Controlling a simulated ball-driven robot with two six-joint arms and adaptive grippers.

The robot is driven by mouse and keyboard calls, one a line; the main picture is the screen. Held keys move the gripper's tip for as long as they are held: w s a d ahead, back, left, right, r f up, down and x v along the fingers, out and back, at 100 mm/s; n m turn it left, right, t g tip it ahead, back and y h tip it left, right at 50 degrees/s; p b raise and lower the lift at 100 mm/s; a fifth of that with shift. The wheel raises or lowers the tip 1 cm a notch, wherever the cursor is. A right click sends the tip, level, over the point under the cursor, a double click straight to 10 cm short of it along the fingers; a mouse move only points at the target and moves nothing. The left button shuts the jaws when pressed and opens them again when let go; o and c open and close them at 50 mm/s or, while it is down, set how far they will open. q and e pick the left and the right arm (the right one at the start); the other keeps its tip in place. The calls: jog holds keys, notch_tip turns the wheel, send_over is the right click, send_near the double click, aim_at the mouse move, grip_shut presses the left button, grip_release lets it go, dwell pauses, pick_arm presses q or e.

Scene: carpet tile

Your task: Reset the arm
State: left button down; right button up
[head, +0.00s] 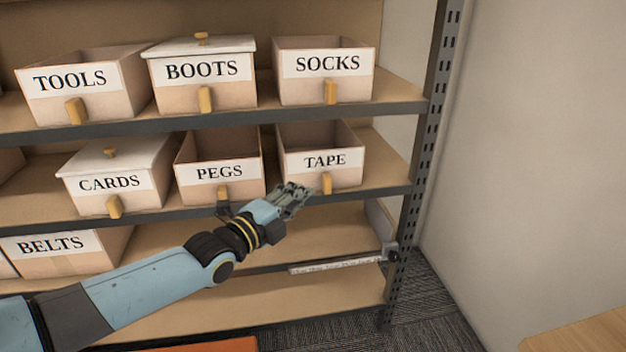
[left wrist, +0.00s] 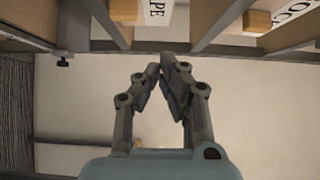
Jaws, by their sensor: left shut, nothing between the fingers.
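My left arm comes in from the lower left in the head view. Its gripper (head: 297,192) is in front of the middle shelf's edge, just below the TAPE box (head: 309,160). In the left wrist view the gripper (left wrist: 161,70) has its fingertips together with nothing between them. The TAPE label (left wrist: 155,12) shows at the top of that view. I cannot tell whether the fingers touch the shelf edge or the box. My right gripper is in neither view.
The shelf rack (head: 150,221) holds open boxes TOOLS (head: 70,80), SOCKS (head: 325,65) and PEGS (head: 219,172). BOOTS (head: 202,70) and CARDS (head: 110,182) have lids. BELTS (head: 60,252) sits lower left. A metal upright (head: 418,150) and a wall (head: 530,140) stand at right.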

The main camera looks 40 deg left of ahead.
pick_arm(q)
jog(key=s+d+f+n+g, duration=0.1)
jog(key=s+f+n+g, duration=0.15)
jog(key=s+f, duration=0.5)
jog(key=s+d+f+n+g+y, duration=0.1)
jog(key=s+f+n+g, duration=0.3)
jog(key=f, duration=0.7)
jog(key=s+d+f+m+g, duration=0.1)
jog(key=s+f+g, duration=0.1)
jog(key=s+f, duration=0.7)
jog(key=s+d+f+n+g, duration=0.2)
jog(key=s+f+n+g, duration=0.2)
jog(key=s, duration=1)
jog(key=s+d+f+n+g, duration=0.2)
jog(key=s+f+n+g, duration=0.2)
jog(key=s+f+n, duration=0.4)
jog(key=s+f, duration=0.2)
jog(key=s, duration=0.4)
jog(key=shift+g, duration=0.35)
jog(key=shift+w, duration=0.1)
